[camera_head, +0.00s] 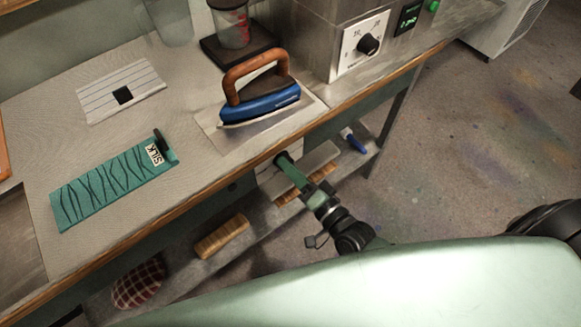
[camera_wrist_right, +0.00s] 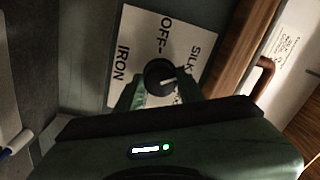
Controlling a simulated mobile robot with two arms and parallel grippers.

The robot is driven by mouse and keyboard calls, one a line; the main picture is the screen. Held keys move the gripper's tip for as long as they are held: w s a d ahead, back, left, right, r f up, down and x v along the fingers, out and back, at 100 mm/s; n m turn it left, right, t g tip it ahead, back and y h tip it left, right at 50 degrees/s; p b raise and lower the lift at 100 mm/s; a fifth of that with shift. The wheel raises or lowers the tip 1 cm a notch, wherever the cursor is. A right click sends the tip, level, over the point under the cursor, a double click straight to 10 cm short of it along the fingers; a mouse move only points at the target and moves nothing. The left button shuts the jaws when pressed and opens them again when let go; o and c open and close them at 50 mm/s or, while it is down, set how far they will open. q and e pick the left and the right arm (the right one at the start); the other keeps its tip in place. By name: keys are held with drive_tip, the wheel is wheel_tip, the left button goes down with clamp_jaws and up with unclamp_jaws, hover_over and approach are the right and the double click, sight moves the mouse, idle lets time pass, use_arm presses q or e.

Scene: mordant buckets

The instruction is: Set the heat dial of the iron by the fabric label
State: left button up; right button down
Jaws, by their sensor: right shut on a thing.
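The iron (camera_head: 262,100), with a blue body and wooden handle, rests on a pale plate on the bench. The teal fabric (camera_head: 105,188) lies to its left, with a white label (camera_head: 156,153) reading SILK. Below the bench's front edge is a white dial panel (camera_head: 270,177). In the right wrist view the panel (camera_wrist_right: 135,50) reads IRON, OFF and SILK. My right gripper (camera_head: 286,160) reaches the panel and is shut on its round black heat dial (camera_wrist_right: 158,74). The dial's white mark points to the right in that view; its exact setting is unclear. My left gripper is out of view.
A steel box with another dial (camera_head: 368,44) and a green display stands at the back right. A striped cloth (camera_head: 120,90) lies at the back left. The shelf below holds a tan roll (camera_head: 221,237) and a checked cushion (camera_head: 138,284). Open floor lies to the right.

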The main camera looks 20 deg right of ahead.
idle(0.3)
drive_tip(key=c, duration=0.9)
unclamp_jaws()
drive_tip(key=v, duration=0.8)
drive_tip(key=shift+b, duration=0.4)
drive_tip(key=shift+w+a, duration=0.1)
